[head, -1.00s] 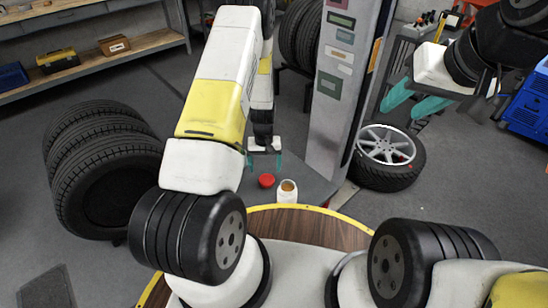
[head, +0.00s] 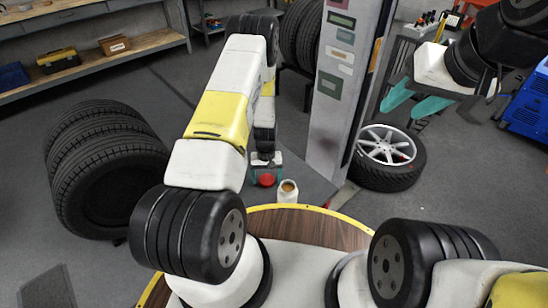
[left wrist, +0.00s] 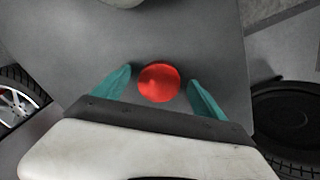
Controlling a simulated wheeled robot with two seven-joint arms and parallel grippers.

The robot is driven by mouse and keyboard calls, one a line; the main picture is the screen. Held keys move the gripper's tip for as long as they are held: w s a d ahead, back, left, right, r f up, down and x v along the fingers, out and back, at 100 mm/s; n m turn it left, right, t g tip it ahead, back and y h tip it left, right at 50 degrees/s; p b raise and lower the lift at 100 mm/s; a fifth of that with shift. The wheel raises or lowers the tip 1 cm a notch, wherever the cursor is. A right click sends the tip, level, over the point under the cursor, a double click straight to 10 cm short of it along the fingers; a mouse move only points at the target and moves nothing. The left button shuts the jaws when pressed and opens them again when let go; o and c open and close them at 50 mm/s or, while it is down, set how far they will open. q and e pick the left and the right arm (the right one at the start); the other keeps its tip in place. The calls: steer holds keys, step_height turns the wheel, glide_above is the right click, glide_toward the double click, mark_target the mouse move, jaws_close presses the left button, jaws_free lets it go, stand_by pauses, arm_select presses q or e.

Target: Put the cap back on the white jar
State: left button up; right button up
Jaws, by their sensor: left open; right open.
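The red cap (head: 266,179) lies on the grey surface just left of the white jar (head: 288,191). The jar stands upright with its top uncovered and a brownish inside showing. My left gripper (head: 265,174) is open and lowered over the cap. In the left wrist view the cap (left wrist: 158,82) sits between the two teal fingers, with a gap on each side. A pale edge of what looks like the jar (left wrist: 122,3) shows at the top of that view. My right gripper (head: 416,99) is open and empty, raised at the right, far from the cap and jar.
A tall grey post (head: 338,100) stands behind and right of the jar. A wheel with a silver rim (head: 387,146) lies right of it. Several stacked tyres (head: 105,170) stand at the left. A wooden round top with a yellow edge (head: 310,222) is nearest me.

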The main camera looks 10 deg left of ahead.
mark_target(267, 180)
arm_select(q)
steer(key=shift+c, duration=0.2)
steer(key=c, duration=1.3)
steer(key=shift+r, duration=0.1)
steer(key=shift+c, duration=0.2)
step_height(267, 180, up, 10)
